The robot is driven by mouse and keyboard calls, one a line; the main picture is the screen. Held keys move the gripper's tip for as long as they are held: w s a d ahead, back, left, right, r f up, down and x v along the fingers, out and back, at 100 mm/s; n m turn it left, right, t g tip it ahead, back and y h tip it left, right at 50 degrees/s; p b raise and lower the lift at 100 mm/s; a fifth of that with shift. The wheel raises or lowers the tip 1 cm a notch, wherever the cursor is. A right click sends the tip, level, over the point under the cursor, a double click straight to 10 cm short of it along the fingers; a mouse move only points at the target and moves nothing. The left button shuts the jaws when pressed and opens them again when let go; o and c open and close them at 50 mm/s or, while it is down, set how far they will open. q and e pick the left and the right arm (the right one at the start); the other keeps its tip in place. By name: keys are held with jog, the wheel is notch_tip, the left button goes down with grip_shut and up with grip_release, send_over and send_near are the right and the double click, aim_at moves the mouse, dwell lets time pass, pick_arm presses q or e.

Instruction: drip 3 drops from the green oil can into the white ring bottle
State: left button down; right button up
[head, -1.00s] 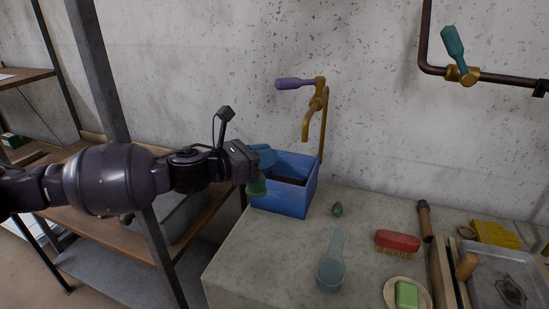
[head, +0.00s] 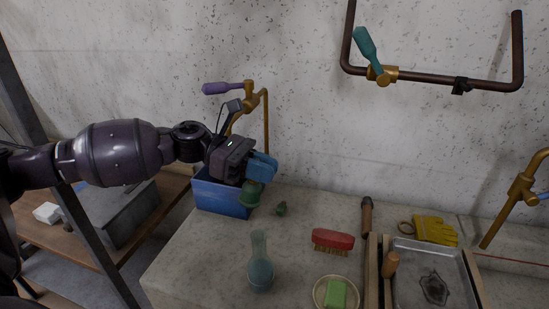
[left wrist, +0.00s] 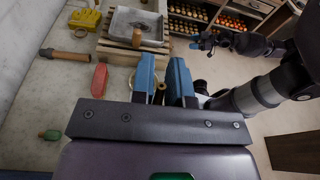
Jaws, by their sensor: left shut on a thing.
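My left gripper (head: 262,167) is shut on the green oil can (head: 250,194), which hangs below its blue fingers at the right side of the blue bin. In the left wrist view, a small brass-coloured part (left wrist: 160,90) shows between the blue fingers; the rest of the can is hidden there. My right gripper (left wrist: 203,42) shows small and far off in the left wrist view, blue-fingered, its opening unclear. I cannot make out a white ring bottle in either view.
A blue bin (head: 222,198) stands under the purple-handled tap (head: 250,95). A small green item (head: 281,209), a blue-green flask (head: 260,270), a red brush (head: 332,240) and green soap (head: 336,293) on a dish lie on the bench. A metal tray (head: 432,275) is at right.

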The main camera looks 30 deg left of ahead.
aim_at(261, 187)
pick_arm(q)
jog(key=s+g, duration=0.1)
jog(key=s+f+m+g, duration=0.1)
jog(key=s+d+m+g+y, duration=0.1)
jog(key=g, duration=0.1)
jog(key=shift+f, duration=0.35)
jog(key=f+y, duration=0.1)
jog(key=f, duration=0.2)
jog(key=f+n+g+y+b, duration=0.1)
jog(key=f+y, duration=0.1)
jog(key=f, duration=0.1)
jog(key=f+n+y+b, duration=0.1)
jog(key=f+y, duration=0.1)
jog(key=f, duration=0.1)
jog(key=shift+s+a, duration=0.3)
jog(key=shift+a, duration=0.05)
jog(key=shift+g+y, duration=0.3)
pick_arm(e)
jog(key=f, duration=0.1)
jog(key=d+f, duration=0.1)
jog(key=shift+w+f, duration=0.2)
jog(key=shift+f, duration=0.1)
jog(key=shift+s, duration=0.1)
